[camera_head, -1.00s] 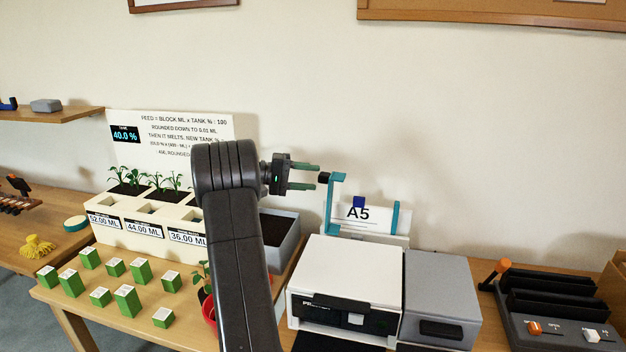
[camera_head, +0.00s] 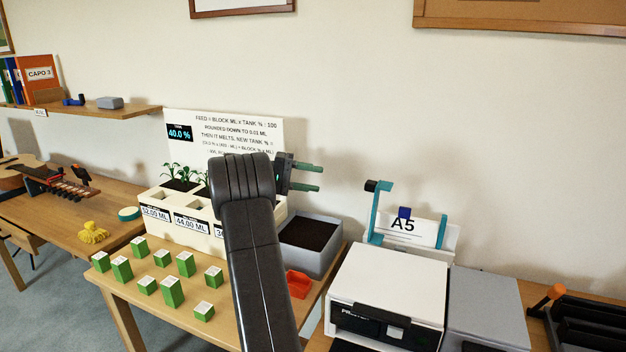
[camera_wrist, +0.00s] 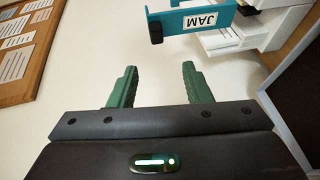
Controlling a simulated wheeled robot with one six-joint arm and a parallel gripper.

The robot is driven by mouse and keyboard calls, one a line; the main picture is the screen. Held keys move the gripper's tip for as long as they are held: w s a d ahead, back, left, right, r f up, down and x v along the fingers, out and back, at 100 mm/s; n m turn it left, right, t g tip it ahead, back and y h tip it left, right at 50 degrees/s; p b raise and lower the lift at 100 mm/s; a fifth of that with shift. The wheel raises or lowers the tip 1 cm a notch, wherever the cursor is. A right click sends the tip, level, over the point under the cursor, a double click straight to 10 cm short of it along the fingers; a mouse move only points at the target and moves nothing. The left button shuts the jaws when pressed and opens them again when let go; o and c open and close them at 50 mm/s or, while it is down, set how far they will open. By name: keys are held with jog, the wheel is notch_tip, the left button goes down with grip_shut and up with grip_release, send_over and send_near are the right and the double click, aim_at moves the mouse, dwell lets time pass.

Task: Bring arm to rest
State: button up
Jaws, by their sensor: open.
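My gripper (camera_head: 321,179) is raised in the air in front of the wall, above the grey soil box (camera_head: 339,258). Its two green fingers are apart with nothing between them. In the wrist view the gripper (camera_wrist: 155,85) is also open and empty, and a teal bracket labelled JAM (camera_wrist: 195,22) is beyond the fingers, apart from them. My dark arm stands in front of part of the white planter (camera_head: 160,223) and hides some of its labels and the sign behind it.
A white printer (camera_head: 390,286) with an A5 holder (camera_head: 404,228) stands to the right. The wall space above is free.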

jog(key=shift+d, duration=0.1)
jog(key=d+f, duration=0.2)
jog(key=d, duration=1.2)
jog(key=shift+s, duration=0.45)
